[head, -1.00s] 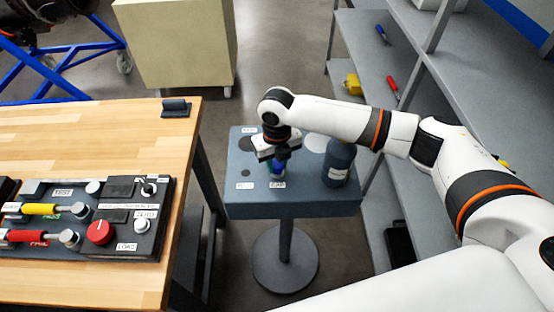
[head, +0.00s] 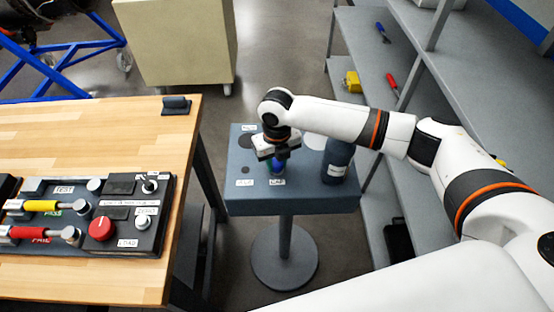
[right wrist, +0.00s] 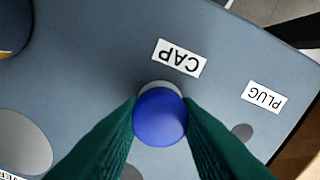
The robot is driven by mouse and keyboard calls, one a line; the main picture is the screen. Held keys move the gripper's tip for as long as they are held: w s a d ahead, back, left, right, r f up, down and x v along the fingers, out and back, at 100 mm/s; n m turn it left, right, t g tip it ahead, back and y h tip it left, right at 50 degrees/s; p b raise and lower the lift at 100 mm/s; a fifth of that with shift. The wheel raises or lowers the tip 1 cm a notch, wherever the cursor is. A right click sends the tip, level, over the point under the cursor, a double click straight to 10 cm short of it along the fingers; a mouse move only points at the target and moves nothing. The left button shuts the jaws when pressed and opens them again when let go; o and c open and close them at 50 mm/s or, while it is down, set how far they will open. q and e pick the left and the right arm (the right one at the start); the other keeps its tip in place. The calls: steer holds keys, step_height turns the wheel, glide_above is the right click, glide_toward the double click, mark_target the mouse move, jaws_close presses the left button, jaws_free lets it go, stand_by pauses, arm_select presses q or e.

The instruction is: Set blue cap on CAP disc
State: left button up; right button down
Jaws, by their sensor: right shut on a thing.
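The blue cap (right wrist: 160,117) is a round, smooth piece between the green fingers of my right gripper (right wrist: 160,125), which is shut on it. In the right wrist view, a pale disc (right wrist: 159,86) shows partly behind the cap, beside the CAP label (right wrist: 180,58). The cap covers most of that disc; I cannot tell whether they touch. In the head view, the cap (head: 277,166) is under my right gripper (head: 276,160), over the front part of the blue-grey stand (head: 315,197). My left gripper is not in view.
A dark blue bottle (head: 338,160) stands on the stand's right side, close to my right wrist. The PLUG label (right wrist: 264,96) and a dark spot (right wrist: 242,131) lie beside the CAP place. A wooden bench (head: 90,285) with a control panel is left; grey shelves (head: 385,110) are right.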

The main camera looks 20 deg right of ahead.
steer(key=shift+s+f, duration=0.3)
steer(key=shift+f, duration=0.25)
steer(key=c, duration=1.2)
jaws_free()
steer(key=shift+c, duration=0.2)
steer(key=shift+o, duration=1.1)
steer(key=shift+d, duration=0.15)
steer(key=shift+w+a, duration=0.1)
steer(key=shift+a, duration=0.2)
steer(key=shift+r, duration=0.1)
steer(key=shift+o, duration=0.9)
steer(key=shift+w+d, duration=0.1)
steer(key=shift+d, duration=0.05)
steer(key=shift+r, duration=0.1)
